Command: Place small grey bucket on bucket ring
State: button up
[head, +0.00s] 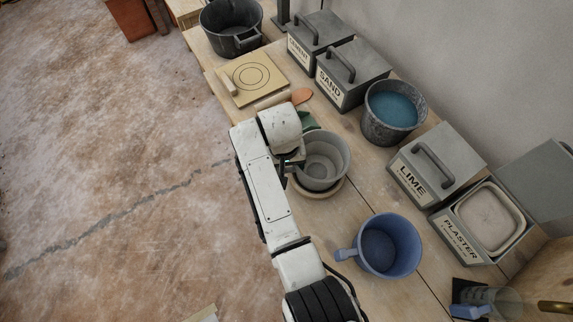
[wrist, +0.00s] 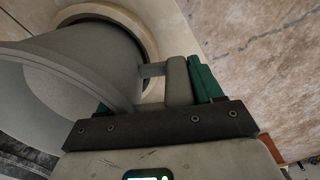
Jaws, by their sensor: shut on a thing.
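The small grey bucket (head: 326,168) is near the middle of the workbench in the head view, roughly upright with its opening up. My gripper (head: 291,161) is at its left side, shut on its handle (wrist: 178,82). In the wrist view the bucket wall (wrist: 85,60) fills the left. A tan round ring (head: 325,193), which looks like the bucket ring, shows under the bucket; its pale rim (wrist: 140,22) and dark inside also show in the wrist view. The bucket covers most of the ring. I cannot tell whether they touch. My arm hides part of the handle.
A blue bucket (head: 389,246) stands close below right. A metal bucket of blue liquid (head: 392,112) and a lime box (head: 434,165) stand to the right. A board with drawn circles (head: 252,77) and a black bucket (head: 231,27) lie beyond. Open floor is at left.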

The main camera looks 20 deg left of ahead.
jog(key=shift+f, duration=0.25)
jog(key=shift+f, duration=0.15)
jog(key=o, duration=1.7)
jog(key=r, duration=1.2)
jog(key=shift+s+a+r, duration=0.15)
jog(key=shift+s+a, duration=0.05)
jog(key=shift+a, duration=0.05)
